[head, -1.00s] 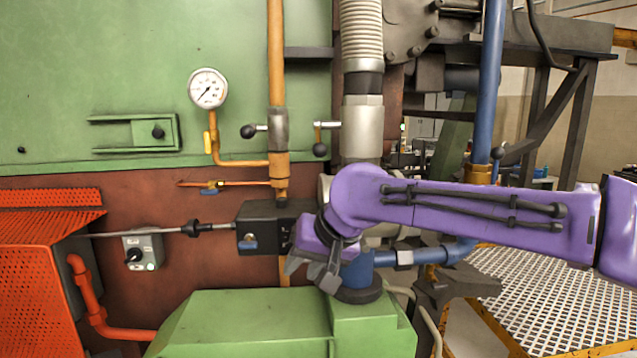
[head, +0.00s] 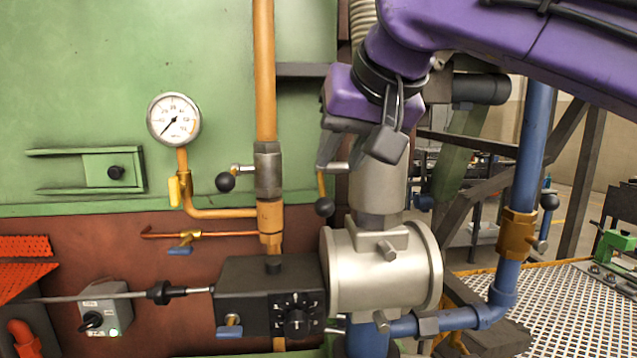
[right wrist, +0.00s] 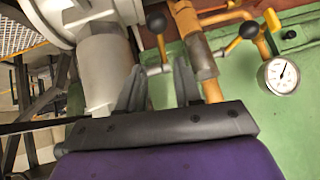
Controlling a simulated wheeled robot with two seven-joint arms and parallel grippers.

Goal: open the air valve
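No valve is labelled as air. A brass valve (head: 516,233) sits on the blue pipe at the right; its black ball-ended lever (head: 549,202) points up. On the orange pipe, a steel valve body (head: 268,168) has a ball-ended lever (head: 225,182) at its left. Another lever with a black ball (head: 324,207) hangs down at its right, also seen in the right wrist view (right wrist: 157,22). My right gripper (head: 355,152) is open and empty, fingers close to this hanging lever. In the wrist view (right wrist: 158,75) the lever's stem shows between the fingers; contact cannot be told. My left gripper is out of view.
A pressure gauge (head: 174,119) is on the green wall. A silver cylindrical housing (head: 385,268) and a black control box (head: 270,300) lie below the gripper. A mesh platform (head: 560,305) is at the right.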

